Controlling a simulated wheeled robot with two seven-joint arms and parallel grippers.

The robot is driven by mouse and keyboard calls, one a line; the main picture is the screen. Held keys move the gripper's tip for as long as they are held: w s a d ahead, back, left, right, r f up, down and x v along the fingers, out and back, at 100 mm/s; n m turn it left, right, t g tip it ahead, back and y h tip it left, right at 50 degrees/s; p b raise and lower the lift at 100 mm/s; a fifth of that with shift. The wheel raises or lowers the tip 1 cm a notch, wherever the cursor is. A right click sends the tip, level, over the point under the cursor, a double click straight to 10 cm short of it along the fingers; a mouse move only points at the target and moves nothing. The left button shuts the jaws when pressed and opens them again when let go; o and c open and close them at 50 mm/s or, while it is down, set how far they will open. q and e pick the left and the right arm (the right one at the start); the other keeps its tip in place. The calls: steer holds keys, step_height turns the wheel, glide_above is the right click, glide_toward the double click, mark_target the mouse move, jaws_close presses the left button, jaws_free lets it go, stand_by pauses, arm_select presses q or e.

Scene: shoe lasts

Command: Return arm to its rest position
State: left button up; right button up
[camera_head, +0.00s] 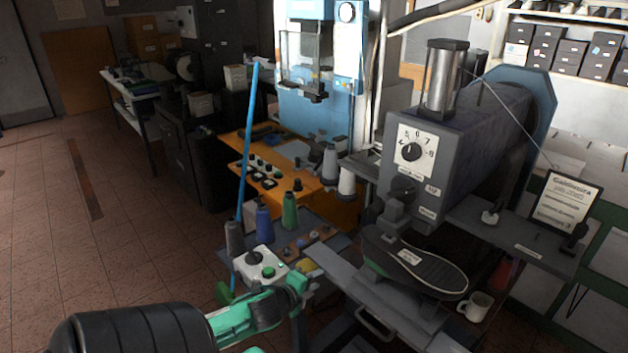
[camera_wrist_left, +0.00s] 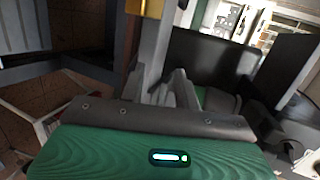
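My left arm comes in from the lower left in the head view, a black sleeve joined to a green wrist. Its gripper (camera_head: 304,287) is low in front of the machine, beside the small bench and left of the grey plate. In the left wrist view, grey finger parts (camera_wrist_left: 172,90) show beyond the green housing, but the gap between them is unclear. I see nothing clearly held. A dark shoe sole (camera_head: 420,266) with a white label lies under the machine's press head, apart from the gripper. My right gripper is not in view.
The grey machine (camera_head: 455,145) with a dial stands at right. A white mug (camera_head: 475,307) sits near its front edge. Thread spools (camera_head: 290,210), a control box (camera_head: 262,262) and a blue pole (camera_head: 247,150) stand close beyond my arm. The tiled floor (camera_head: 70,230) at left is clear.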

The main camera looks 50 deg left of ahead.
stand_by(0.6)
arm_select(q)
steer(key=s+d+f+n+g, duration=0.1)
steer(key=s+f+n+g, duration=0.2)
steer(key=f, duration=0.8)
steer(key=s+d+f+n+g, duration=0.1)
steer(key=s+f+n, duration=0.1)
steer(key=s+f, duration=0.65)
steer(key=s+f+n+g, duration=0.2)
steer(key=f+n, duration=0.1)
steer(key=f, duration=1)
steer(key=s+d+f+n+g+h, duration=0.1)
steer(key=s+d+f+n+g, duration=0.1)
steer(key=s+d+f, duration=0.8)
steer(key=s+d+f+n+g+h, duration=0.1)
steer(key=s+d+f+n+g, duration=0.2)
steer(key=s+d+f, duration=0.7)
steer(key=s+d+g, duration=0.1)
steer(key=s, duration=0.4)
steer(key=shift+f+n+g+h, duration=0.2)
steer(key=shift+n+g+h, duration=0.1)
steer(key=shift+d, duration=0.1)
